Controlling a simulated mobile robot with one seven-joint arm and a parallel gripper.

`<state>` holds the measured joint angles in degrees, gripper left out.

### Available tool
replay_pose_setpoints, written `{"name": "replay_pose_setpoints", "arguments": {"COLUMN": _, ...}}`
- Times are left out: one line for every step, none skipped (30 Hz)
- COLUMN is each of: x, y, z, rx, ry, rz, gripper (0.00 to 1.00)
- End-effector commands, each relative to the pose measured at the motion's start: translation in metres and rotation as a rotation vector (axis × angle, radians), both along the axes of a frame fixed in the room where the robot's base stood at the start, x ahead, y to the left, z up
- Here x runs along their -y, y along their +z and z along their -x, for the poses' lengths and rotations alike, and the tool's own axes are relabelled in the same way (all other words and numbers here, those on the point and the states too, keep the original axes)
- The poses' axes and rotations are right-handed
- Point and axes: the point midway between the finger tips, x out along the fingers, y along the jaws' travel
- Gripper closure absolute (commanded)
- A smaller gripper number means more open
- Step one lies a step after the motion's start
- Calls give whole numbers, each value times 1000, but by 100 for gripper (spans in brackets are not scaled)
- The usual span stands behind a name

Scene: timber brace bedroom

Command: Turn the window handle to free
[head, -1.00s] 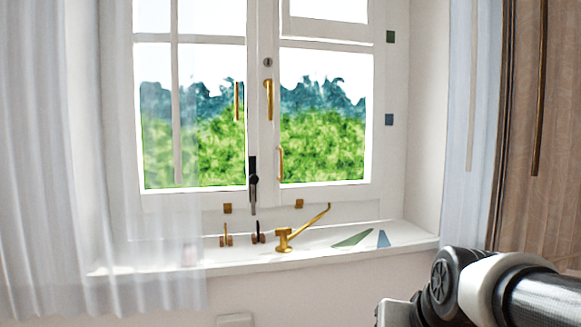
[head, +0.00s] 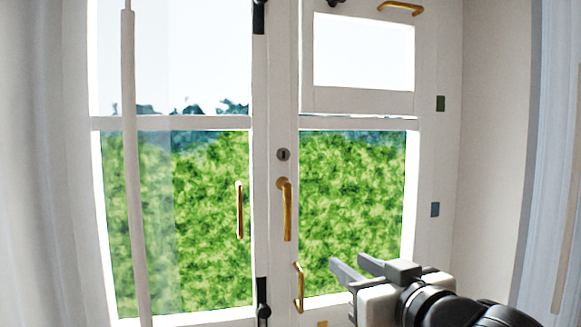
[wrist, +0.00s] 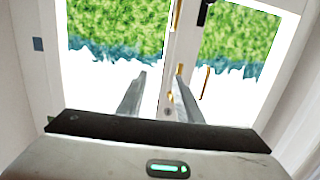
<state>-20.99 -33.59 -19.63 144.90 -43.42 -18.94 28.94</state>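The brass window handle (head: 286,210) hangs straight down from its rosette on the middle stile of the white window, below a round keyhole plate (head: 283,154). My gripper (head: 349,262) is open and empty in the head view, lower right of the handle and apart from it. In the wrist view, which looks upside down, both fingers of my gripper (wrist: 161,73) point at the window with a gap between them. A brass piece that looks like the handle (wrist: 180,69) shows there by the right fingertip, partly hidden by that finger.
A brass pull (head: 240,210) is on the left sash and another (head: 299,287) low on the right sash. A black bolt (head: 263,300) is at the bottom middle, a brass handle (head: 401,8) on the upper vent. Curtains hang at both sides.

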Motion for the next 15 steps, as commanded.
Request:
{"name": "replay_pose_setpoints", "arguments": {"x": -12, "y": 28, "z": 1, "rx": 30, "ry": 48, "rz": -14, "gripper": 67}}
{"name": "replay_pose_setpoints", "arguments": {"x": -17, "y": 35, "z": 2, "rx": 45, "ry": 71, "rz": -24, "gripper": 67}}
{"name": "replay_pose_setpoints", "arguments": {"x": -23, "y": 43, "z": 3, "rx": 63, "ry": 98, "rz": -32, "gripper": 67}}
{"name": "replay_pose_setpoints", "arguments": {"x": -26, "y": 47, "z": 4, "rx": 72, "ry": 114, "rz": -37, "gripper": 67}}
{"name": "replay_pose_setpoints", "arguments": {"x": -29, "y": 49, "z": 5, "rx": 81, "ry": 128, "rz": -41, "gripper": 67}}
{"name": "replay_pose_setpoints", "arguments": {"x": -32, "y": 52, "z": 5, "rx": 87, "ry": 140, "rz": -46, "gripper": 67}}
{"name": "replay_pose_setpoints", "arguments": {"x": -34, "y": 53, "z": 5, "rx": 91, "ry": 146, "rz": -49, "gripper": 67}}
{"name": "replay_pose_setpoints", "arguments": {"x": -35, "y": 53, "z": 4, "rx": 93, "ry": 149, "rz": -49, "gripper": 67}}
{"name": "replay_pose_setpoints", "arguments": {"x": -36, "y": 52, "z": 2, "rx": 94, "ry": 151, "rz": -49, "gripper": 67}}
{"name": "replay_pose_setpoints", "arguments": {"x": -38, "y": 51, "z": -1, "rx": 94, "ry": 151, "rz": -48, "gripper": 67}}
{"name": "replay_pose_setpoints", "arguments": {"x": -39, "y": 51, "z": -3, "rx": 93, "ry": 151, "rz": -48, "gripper": 67}}
{"name": "replay_pose_setpoints", "arguments": {"x": -41, "y": 51, "z": -8, "rx": 94, "ry": 150, "rz": -48, "gripper": 67}}
{"name": "replay_pose_setpoints", "arguments": {"x": -43, "y": 50, "z": -13, "rx": 92, "ry": 149, "rz": -47, "gripper": 67}}
{"name": "replay_pose_setpoints", "arguments": {"x": -46, "y": 50, "z": -17, "rx": 92, "ry": 149, "rz": -46, "gripper": 67}}
{"name": "replay_pose_setpoints", "arguments": {"x": -49, "y": 49, "z": -24, "rx": 91, "ry": 148, "rz": -47, "gripper": 67}}
